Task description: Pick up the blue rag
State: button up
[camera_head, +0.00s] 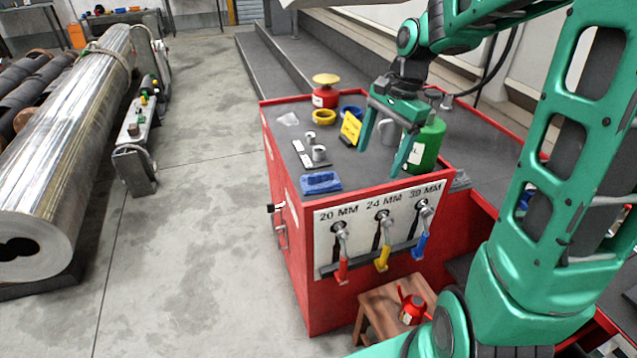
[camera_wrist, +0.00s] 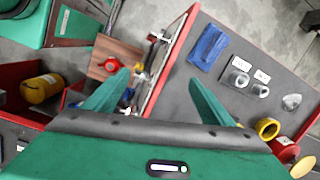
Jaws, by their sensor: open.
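The blue rag (camera_head: 320,182) lies folded on the dark top of the red cabinet, near its front left corner. It also shows in the wrist view (camera_wrist: 208,47), near the red rim and beyond my fingertips. My gripper (camera_head: 383,160) is open and empty above the cabinet top, to the right of the rag and apart from it. In the wrist view the two green fingers of my gripper (camera_wrist: 158,85) are spread wide, with the cabinet's front edge between them.
The red cabinet (camera_head: 285,205) has a raised rim. A green container (camera_head: 428,145), a yellow sign (camera_head: 351,128), a yellow ring (camera_head: 323,116), a red can (camera_head: 325,98) and small metal parts (camera_head: 318,153) stand on top. Hanging tools (camera_head: 382,250) line the front.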

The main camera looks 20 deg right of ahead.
aim_at(324, 172)
jog(key=w+a+f+m+y, duration=0.3)
jog(key=w+a+m, duration=0.3)
jog(key=w, duration=0.4)
jog(key=shift+n, duration=0.7)
jog(key=shift+w+x, duration=0.15)
jog(key=shift+x, duration=2.35)
jog(key=shift+w+x, duration=0.2)
jog(key=shift+x, duration=2.35)
jog(key=shift+d, duration=0.15)
jog(key=c, duration=1.2)
